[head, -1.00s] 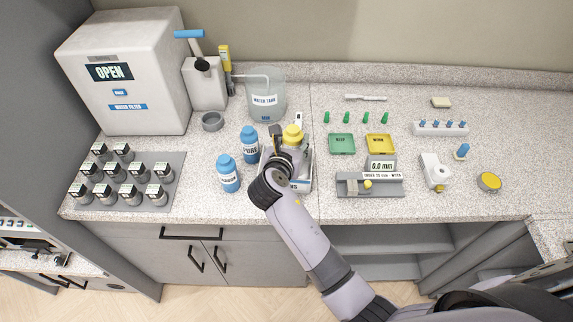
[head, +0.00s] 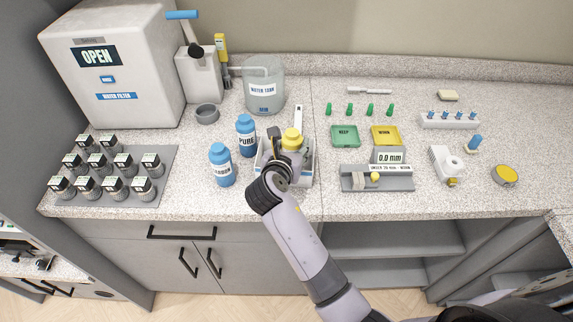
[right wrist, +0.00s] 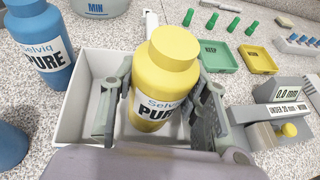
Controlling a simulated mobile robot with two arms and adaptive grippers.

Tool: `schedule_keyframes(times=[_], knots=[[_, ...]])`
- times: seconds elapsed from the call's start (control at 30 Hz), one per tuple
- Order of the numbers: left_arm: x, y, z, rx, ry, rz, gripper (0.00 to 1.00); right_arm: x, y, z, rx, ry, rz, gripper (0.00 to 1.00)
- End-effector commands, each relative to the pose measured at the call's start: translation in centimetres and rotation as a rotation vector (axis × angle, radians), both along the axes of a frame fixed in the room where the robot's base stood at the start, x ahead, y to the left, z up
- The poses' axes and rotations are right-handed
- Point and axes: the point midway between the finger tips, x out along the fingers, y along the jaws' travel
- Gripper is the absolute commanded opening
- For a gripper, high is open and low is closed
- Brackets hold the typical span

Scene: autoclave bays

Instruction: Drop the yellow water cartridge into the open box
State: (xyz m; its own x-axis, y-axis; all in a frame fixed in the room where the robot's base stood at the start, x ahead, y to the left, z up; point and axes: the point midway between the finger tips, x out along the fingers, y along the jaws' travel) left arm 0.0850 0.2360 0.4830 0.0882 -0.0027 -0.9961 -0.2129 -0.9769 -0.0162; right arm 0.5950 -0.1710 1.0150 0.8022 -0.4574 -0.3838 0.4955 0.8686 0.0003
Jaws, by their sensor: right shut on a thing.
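The yellow water cartridge (right wrist: 163,85) is a bottle with a yellow cap and a label reading "PURE". It stands upright between the fingers of my right gripper (right wrist: 158,110), which is shut on it. The cartridge's cap also shows in the head view (head: 292,138). The open box (right wrist: 72,125) is a white tray on the counter, and the cartridge is over it or within its walls. I cannot tell whether its base touches the box floor. The box rim also shows in the head view (head: 311,170), mostly hidden by my arm. My left gripper is not in view.
Two blue bottles (head: 246,137) (head: 221,165) stand left of the box. A water tank (head: 263,88) is behind it. A gauge (head: 375,178) and green (head: 345,136) and yellow (head: 386,137) trays lie to the right. Several dark-topped jars stand on a grey mat (head: 165,165).

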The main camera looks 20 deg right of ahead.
Motion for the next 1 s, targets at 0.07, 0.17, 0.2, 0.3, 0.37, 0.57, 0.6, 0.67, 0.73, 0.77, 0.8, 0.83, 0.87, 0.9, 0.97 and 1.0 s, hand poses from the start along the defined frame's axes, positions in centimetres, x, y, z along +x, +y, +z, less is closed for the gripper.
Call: schedule_keyframes(times=[0.07,0.17,0.2,0.3,0.37,0.57,0.6,0.67,0.73,0.77,0.8,0.83,0.87,0.9,0.97,1.0], knots=[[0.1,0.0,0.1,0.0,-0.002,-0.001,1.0,0.0,0.0,0.2,0.0,-0.002,0.001,0.06],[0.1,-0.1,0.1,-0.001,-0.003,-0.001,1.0,0.0,0.0,0.2,0.0,-0.002,0.001,0.45],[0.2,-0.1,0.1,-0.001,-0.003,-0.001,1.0,0.0,0.0,0.1,0.0,-0.002,0.001,0.47],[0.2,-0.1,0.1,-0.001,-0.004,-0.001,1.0,0.0,0.0,0.1,-0.001,-0.002,0.001,0.54],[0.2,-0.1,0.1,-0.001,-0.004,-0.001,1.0,0.0,0.0,0.1,0.0,-0.001,0.001,0.58],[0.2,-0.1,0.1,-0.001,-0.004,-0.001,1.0,0.0,0.0,0.0,0.0,-0.001,0.0,0.66],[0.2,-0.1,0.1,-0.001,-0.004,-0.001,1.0,0.0,0.0,0.0,-0.001,0.0,0.0,0.66],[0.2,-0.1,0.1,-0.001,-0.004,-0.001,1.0,0.0,0.0,0.0,-0.001,0.0,0.0,0.66],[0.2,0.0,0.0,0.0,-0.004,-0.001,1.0,0.0,0.0,-0.1,0.0,0.002,0.0,0.66],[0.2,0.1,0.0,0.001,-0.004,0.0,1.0,0.0,0.0,0.0,0.0,0.001,0.0,0.66],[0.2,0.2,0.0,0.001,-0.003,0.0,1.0,0.0,0.0,0.2,0.0,0.001,0.0,0.66],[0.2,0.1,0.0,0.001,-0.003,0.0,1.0,0.0,0.0,0.4,0.001,0.0,0.0,0.66],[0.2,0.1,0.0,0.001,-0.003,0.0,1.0,0.0,0.0,0.7,0.001,-0.002,0.001,0.66],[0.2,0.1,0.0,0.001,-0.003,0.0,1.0,0.1,0.0,1.2,0.0,-0.002,0.001,0.66],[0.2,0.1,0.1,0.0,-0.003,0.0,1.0,0.1,0.0,2.2,0.001,-0.004,0.0,0.66],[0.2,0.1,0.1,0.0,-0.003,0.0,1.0,0.1,0.0,2.9,0.0,-0.005,0.001,0.66]])
